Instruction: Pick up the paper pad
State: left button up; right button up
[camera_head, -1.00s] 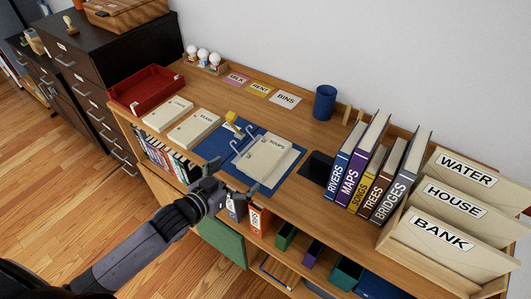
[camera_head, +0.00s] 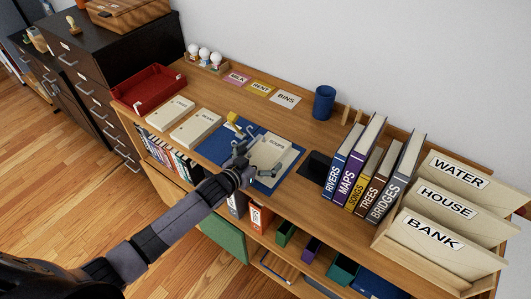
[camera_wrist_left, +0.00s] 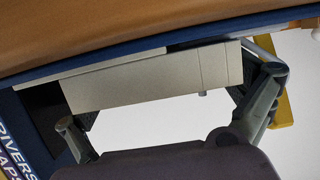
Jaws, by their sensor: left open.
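A cream paper pad (camera_head: 274,148) labelled SOUPS lies on the blue mat (camera_head: 212,149) on the desk. My left gripper (camera_head: 266,157) is open over the pad and partly covers it, with its fingers spread toward the pad's two sides. In the left wrist view the pad (camera_wrist_left: 150,78) shows as a pale block between the two spread fingers (camera_wrist_left: 170,105). I cannot tell whether the fingers touch it. Two similar cream pads, one at the left (camera_head: 170,111) and one nearer the mat (camera_head: 195,129), lie on the desk. My right gripper is not in view.
A small yellow object (camera_head: 233,117) is close behind the gripper. A red tray (camera_head: 149,91) stands at the left, a blue cup (camera_head: 324,102) at the back. Upright books (camera_head: 355,165) and a letter rack (camera_head: 440,240) stand at the right. Open shelves lie below the desk's front edge.

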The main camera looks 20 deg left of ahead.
pick_arm(q)
jog(key=shift+w+f, duration=0.15)
jog(key=shift+c, duration=0.4)
jog(key=c, duration=1.3)
